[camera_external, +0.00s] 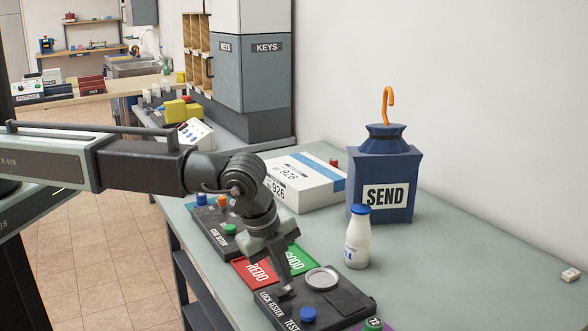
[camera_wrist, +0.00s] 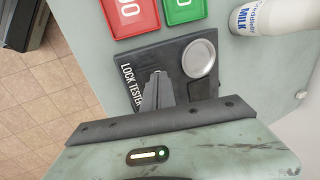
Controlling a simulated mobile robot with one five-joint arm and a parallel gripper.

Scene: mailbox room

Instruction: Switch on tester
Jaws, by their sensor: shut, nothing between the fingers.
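The lock tester (camera_external: 340,297) is a dark box on the table's front part, with a round silver disc (camera_external: 322,278) on top and a blue button (camera_external: 308,314) near its front, by the word TEST. In the wrist view the tester (camera_wrist: 175,55) lies below my gripper, with its disc (camera_wrist: 199,58) right of the fingers; the blue button is hidden there. My gripper (camera_external: 287,290) is shut and empty, pointing down at the tester's left part, beside the LOCK TESTER lettering and behind the blue button. I cannot tell whether the fingertips (camera_wrist: 157,77) touch the tester.
Red REDO (camera_external: 257,272) and green GOOD (camera_external: 298,259) trays lie behind the tester. Another dark button box (camera_external: 215,228) lies behind my arm. The table's right side is mostly clear.

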